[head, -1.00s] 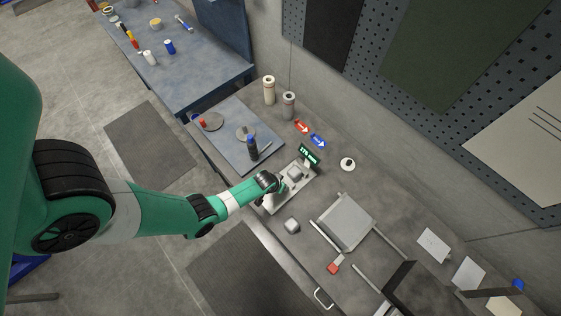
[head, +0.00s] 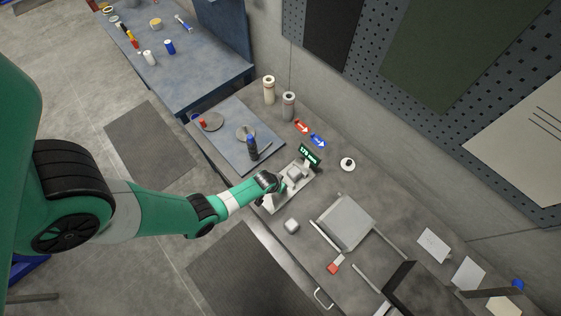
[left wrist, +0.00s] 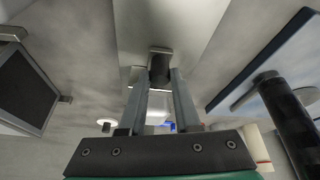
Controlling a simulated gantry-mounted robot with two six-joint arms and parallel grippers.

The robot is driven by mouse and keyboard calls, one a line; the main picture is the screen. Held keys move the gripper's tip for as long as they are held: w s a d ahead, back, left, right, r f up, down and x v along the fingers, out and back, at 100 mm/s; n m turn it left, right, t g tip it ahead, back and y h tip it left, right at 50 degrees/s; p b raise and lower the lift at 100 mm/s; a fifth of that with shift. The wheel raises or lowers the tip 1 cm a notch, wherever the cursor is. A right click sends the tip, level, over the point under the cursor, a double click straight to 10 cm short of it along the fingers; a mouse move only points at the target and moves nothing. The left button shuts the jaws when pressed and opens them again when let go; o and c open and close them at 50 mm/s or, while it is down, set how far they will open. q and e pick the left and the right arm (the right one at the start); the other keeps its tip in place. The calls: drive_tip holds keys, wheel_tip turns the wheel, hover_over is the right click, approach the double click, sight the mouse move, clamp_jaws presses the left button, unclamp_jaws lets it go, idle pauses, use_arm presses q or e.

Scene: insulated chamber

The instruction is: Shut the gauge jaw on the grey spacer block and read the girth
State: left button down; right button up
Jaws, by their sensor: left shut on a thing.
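The gauge (head: 276,205) is a pale tray-like base on the grey bench, with a small dark display (head: 310,156) at its far end. The display has lit green digits, too small to read surely. A grey block (head: 295,173) sits on the gauge, beside my gripper. My left gripper (head: 280,187) is at the gauge's near side. In the left wrist view, its two fingers are closed on a small dark piece (left wrist: 160,62) that looks like the gauge jaw's grip. The fingers and wrist partly hide the jaw, so I cannot tell whether it touches the block. My right gripper is out of view.
A square grey plate (head: 346,222) lies to the right. A round white item (head: 347,164) lies behind right.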

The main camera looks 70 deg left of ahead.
use_arm(q)
drive_tip(key=shift+s, duration=0.1)
idle(0.8)
drive_tip(key=shift+s+d+r+p, duration=0.1)
drive_tip(key=shift+s+d+p, duration=0.15)
drive_tip(key=shift+s+p, duration=0.15)
drive_tip(key=shift+s+d+r+p, duration=0.1)
drive_tip(key=shift+s+d+p, duration=0.15)
drive_tip(key=shift+s, duration=0.25)
drive_tip(key=shift+s+d+f, duration=0.1)
drive_tip(key=shift+s, duration=0.2)
drive_tip(key=shift+w, duration=0.1)
drive_tip(key=c, duration=0.6)
unclamp_jaws()
drive_tip(key=shift+f, duration=0.1)
